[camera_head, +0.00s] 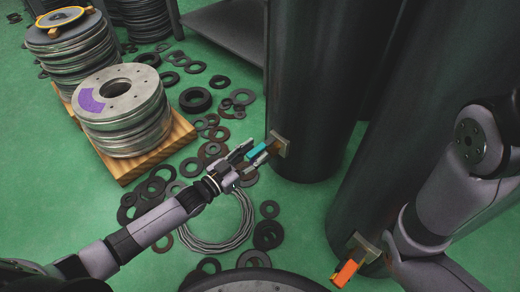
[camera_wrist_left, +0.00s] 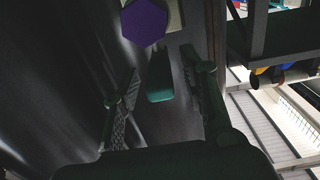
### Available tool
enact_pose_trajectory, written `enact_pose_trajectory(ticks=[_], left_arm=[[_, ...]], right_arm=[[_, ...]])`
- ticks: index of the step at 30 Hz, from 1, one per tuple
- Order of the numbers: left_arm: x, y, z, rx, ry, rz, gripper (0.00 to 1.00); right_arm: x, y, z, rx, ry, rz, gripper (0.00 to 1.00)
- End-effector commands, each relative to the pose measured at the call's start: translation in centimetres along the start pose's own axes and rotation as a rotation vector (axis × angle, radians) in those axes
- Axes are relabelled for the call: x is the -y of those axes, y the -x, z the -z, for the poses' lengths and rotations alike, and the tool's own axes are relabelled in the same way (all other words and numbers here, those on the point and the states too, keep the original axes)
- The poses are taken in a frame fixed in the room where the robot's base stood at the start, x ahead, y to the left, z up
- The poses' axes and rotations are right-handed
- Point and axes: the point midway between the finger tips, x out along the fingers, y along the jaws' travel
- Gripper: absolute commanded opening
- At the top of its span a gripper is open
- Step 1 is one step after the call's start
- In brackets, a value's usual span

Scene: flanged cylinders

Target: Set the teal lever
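The teal lever (camera_head: 257,152) sticks out from a metal plate (camera_head: 279,145) low on the left dark cylinder (camera_head: 315,90) in the head view. My left gripper (camera_head: 250,158) is right at the lever, its fingers on either side of it. In the left wrist view the teal lever (camera_wrist_left: 160,80) hangs between the two open fingers (camera_wrist_left: 158,105), with a gap to each. A purple hexagon (camera_wrist_left: 144,22) shows above the lever there. My right arm comes in at the right of the head view; its gripper is not visible.
An orange lever (camera_head: 347,270) sits on a plate on the right cylinder (camera_head: 405,130). A wooden pallet (camera_head: 180,135) with stacked metal discs stands at left. Black rings and a cable coil (camera_head: 225,235) lie on the green floor.

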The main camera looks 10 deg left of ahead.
Motion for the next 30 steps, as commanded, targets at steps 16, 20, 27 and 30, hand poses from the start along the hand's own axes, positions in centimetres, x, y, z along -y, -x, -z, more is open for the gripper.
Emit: enact_pose_trajectory(ticks=[16, 20, 27, 30], left_arm=[[0.02, -0.02, 0.04, 0.0, -0.001, 0.0, 0.22], [0.02, -0.02, 0.04, 0.0, -0.001, 0.0, 0.13], [0.01, -0.02, 0.03, 0.0, -0.001, 0.0, 0.0], [0.01, -0.02, 0.03, 0.0, -0.001, 0.0, 0.0]], right_arm=[[-0.03, 0.1, -0.23, 0.006, -0.002, -0.004, 0.4], [-0.03, 0.13, -0.31, 0.008, -0.002, -0.004, 0.4], [-0.03, 0.15, -0.35, 0.008, -0.002, -0.004, 0.4], [-0.03, 0.15, -0.35, 0.008, -0.002, -0.004, 0.4]])
